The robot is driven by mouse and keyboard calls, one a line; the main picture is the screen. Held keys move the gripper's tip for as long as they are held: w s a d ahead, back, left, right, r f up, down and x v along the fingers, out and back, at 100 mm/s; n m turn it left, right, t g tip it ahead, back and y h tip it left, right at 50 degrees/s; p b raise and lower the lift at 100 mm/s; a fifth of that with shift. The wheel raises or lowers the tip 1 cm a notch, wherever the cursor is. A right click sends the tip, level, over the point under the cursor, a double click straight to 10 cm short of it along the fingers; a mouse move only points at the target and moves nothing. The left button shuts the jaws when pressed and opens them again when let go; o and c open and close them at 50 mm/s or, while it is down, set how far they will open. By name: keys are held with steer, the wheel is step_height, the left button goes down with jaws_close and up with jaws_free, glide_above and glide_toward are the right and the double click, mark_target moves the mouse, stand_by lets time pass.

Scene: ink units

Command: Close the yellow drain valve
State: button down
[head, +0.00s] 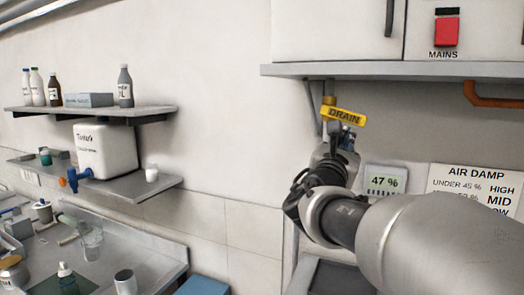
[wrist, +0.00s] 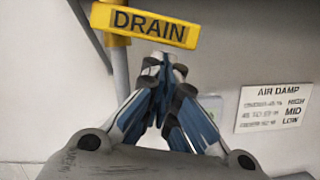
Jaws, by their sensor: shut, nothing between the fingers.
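The yellow drain valve has a flat lever handle (head: 345,116) marked DRAIN, on a grey vertical pipe under the cabinet shelf. The lever lies crosswise to the pipe, nearly level, sloping down slightly to the right. In the wrist view the lever (wrist: 150,25) spans the top of the picture, with its yellow hub at the left end by the pipe. My gripper (wrist: 163,58) is shut and empty, its blue-grey fingertips just below the lever's middle or right part. Whether they touch it I cannot tell. In the head view my gripper (head: 346,134) partly hides behind my wrist.
A grey shelf (head: 400,70) under the white cabinet runs above the valve. An orange pipe (head: 490,101) hangs at right. A 47 % display (head: 384,179) and an AIR DAMP sign (head: 475,186) are on the wall. Left hold shelves with bottles and a white tank (head: 105,148).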

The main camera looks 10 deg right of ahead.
steer(key=shift+w+d+r, duration=0.1)
steer(key=shift+w+r, duration=0.05)
steer(key=shift+s+d+r+n+y+b, duration=0.15)
steer(key=shift+s+d+r+n+b, duration=0.1)
steer(key=shift+d+r+n+b, duration=0.15)
steer(key=shift+s+d+r+n+y+b, duration=0.2)
steer(key=shift+r+n+b, duration=0.1)
steer(key=shift+r+b, duration=0.15)
